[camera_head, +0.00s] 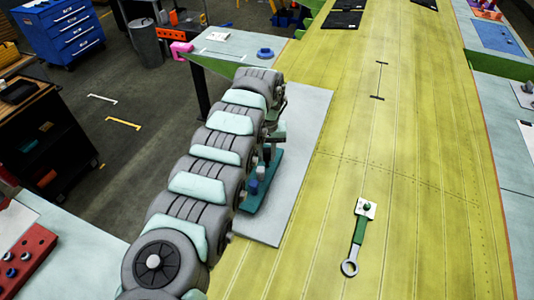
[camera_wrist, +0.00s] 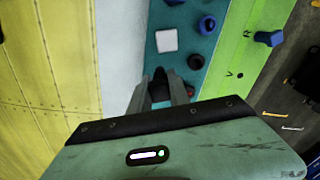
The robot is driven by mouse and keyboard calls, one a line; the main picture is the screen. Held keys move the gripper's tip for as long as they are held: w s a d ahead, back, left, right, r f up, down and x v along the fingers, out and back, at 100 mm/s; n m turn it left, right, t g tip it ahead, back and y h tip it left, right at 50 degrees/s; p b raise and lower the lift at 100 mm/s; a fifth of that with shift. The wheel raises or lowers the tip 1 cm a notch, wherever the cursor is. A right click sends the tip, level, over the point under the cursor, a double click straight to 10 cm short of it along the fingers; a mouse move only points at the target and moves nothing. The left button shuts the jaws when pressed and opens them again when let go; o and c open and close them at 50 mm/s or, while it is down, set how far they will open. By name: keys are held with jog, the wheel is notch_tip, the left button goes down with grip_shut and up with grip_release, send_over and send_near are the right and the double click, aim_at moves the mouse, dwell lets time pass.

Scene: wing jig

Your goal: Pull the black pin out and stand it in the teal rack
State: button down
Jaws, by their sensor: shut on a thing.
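The teal rack (camera_head: 262,187) lies on the pale panel beside the yellow wing skin, partly hidden by my arm. A blue peg (camera_head: 253,187) stands on it. In the wrist view the rack (camera_wrist: 183,42) carries a white square (camera_wrist: 166,40) and several dark or blue knobs, one at its right side (camera_wrist: 207,24). My gripper (camera_wrist: 161,84) is over the near part of the rack in that view. It is shut on a dark thing, which I take as the black pin (camera_wrist: 160,90); little of it shows between the fingers. Its lower end is hidden.
A green strip (camera_wrist: 245,55) with a blue knob (camera_wrist: 268,38) runs right of the rack. The yellow wing skin (camera_head: 400,120) bears a green-handled wrench (camera_head: 358,232). A blue ring (camera_head: 265,54) sits on the far pale table. A red block (camera_head: 25,258) is at the lower left.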

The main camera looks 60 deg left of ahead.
dwell(0.6)
jog(key=shift+f+b, duration=0.3)
jog(key=shift+f, duration=1.1)
jog(key=c, duration=1.1)
grip_release()
jog(key=shift+c, duration=0.2)
jog(key=shift+r, duration=0.1)
notch_tip(320, 180, up, 11)
jog(key=b, duration=0.2)
jog(key=shift+b, duration=0.3)
